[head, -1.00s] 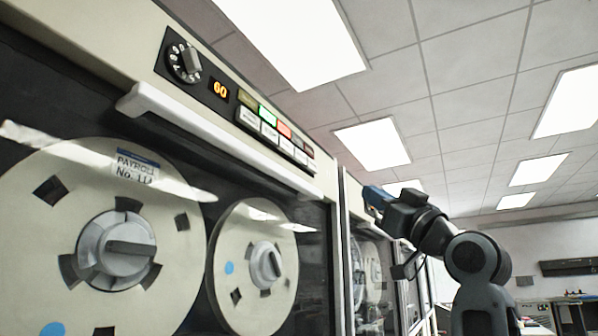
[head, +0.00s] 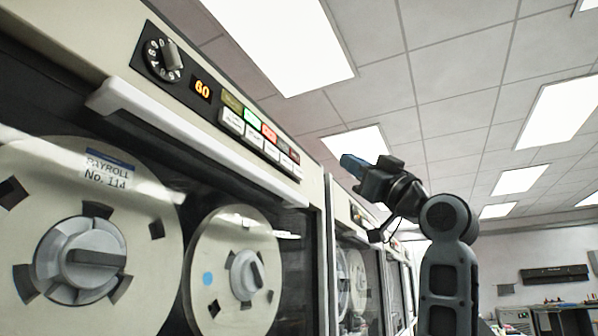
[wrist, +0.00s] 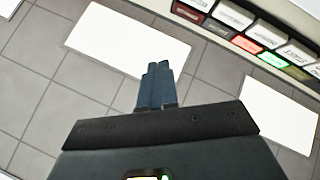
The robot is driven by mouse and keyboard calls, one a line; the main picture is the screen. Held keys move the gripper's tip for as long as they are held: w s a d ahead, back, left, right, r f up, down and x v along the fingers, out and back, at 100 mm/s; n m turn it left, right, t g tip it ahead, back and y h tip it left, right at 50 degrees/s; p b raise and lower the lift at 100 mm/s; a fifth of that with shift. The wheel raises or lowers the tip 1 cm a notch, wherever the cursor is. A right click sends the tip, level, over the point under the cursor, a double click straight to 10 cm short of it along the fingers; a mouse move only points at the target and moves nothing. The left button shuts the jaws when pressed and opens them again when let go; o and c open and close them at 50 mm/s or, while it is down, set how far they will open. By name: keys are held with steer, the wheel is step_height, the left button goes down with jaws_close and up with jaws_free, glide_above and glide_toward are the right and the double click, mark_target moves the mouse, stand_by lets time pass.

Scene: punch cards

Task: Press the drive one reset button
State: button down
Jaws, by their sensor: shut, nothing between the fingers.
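The tape drive's control panel runs along its top edge in the head view. It holds a rotary dial (head: 163,59), an orange display (head: 202,89) reading 60, and a row of white push buttons (head: 258,141) under coloured lamps, with green and red lit. I cannot read which button is the reset. The buttons also show in the wrist view (wrist: 235,15) at the upper right. My gripper (head: 350,162) is raised to the right of the panel, apart from it. Its blue fingers (wrist: 156,82) are together and empty, pointing up toward the ceiling in the wrist view.
The drive has a protruding white handle bar (head: 190,142) below the panel. Behind its glass are two reels, one labelled PAYROLL No. 114 (head: 107,171). More drives (head: 355,215) stand farther along the row. The space around my gripper is open.

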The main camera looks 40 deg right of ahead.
steer(key=w+a, duration=0.2)
steer(key=w, duration=0.5)
steer(key=shift+a+p, duration=0.3)
steer(key=shift+w, duration=0.15)
stand_by(1.7)
steer(key=shift+w+a, duration=0.1)
steer(key=shift+w, duration=0.15)
steer(key=shift+w+a, duration=0.2)
steer(key=shift+w, duration=0.35)
stand_by(0.9)
steer(key=shift+s, duration=0.1)
steer(key=shift+s+d, duration=0.3)
steer(key=shift+s, duration=0.5)
steer(key=shift+s, duration=0.1)
steer(key=shift+s+d+b, duration=0.15)
steer(key=shift+s+d, duration=0.15)
steer(key=shift+s, duration=0.45)
steer(key=shift+s+d+b, duration=0.2)
steer(key=shift+s+d, duration=0.05)
steer(key=shift+s, duration=0.55)
steer(key=shift+s+d+b, duration=0.15)
steer(key=shift+s+d, duration=0.15)
steer(key=shift+s, duration=0.45)
